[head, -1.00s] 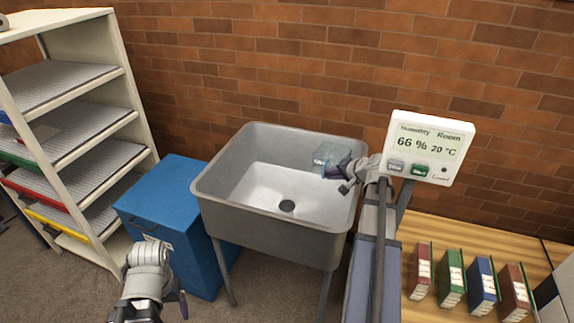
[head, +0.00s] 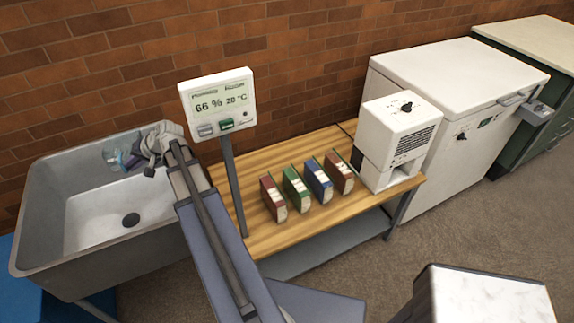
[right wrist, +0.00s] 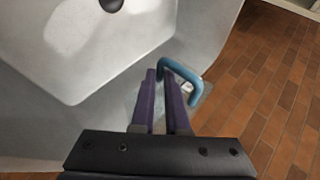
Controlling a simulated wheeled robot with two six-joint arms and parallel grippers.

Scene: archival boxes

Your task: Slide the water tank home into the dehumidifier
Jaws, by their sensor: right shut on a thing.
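The water tank (head: 112,150) is a small see-through box with a blue handle (right wrist: 184,74), at the back right of the grey sink. My right gripper (head: 133,163) is shut on that handle, its purple fingers (right wrist: 162,85) showing in the right wrist view. Most of the tank is hidden there, and I cannot tell whether it touches the sink. The dehumidifier (head: 399,128) is a white upright unit with a dark knob on top, a side grille and an opening low in its front. It stands at the right end of a wooden bench, far from the tank. My left gripper is out of view.
The sink (head: 85,262) is at the left. A humidity display (head: 218,104) reading 66 % and 20 °C stands on a post between sink and bench (head: 275,238). Several books (head: 295,188) line the bench. A white chest freezer (head: 455,85) and a marble-topped block (head: 485,297) are at right.

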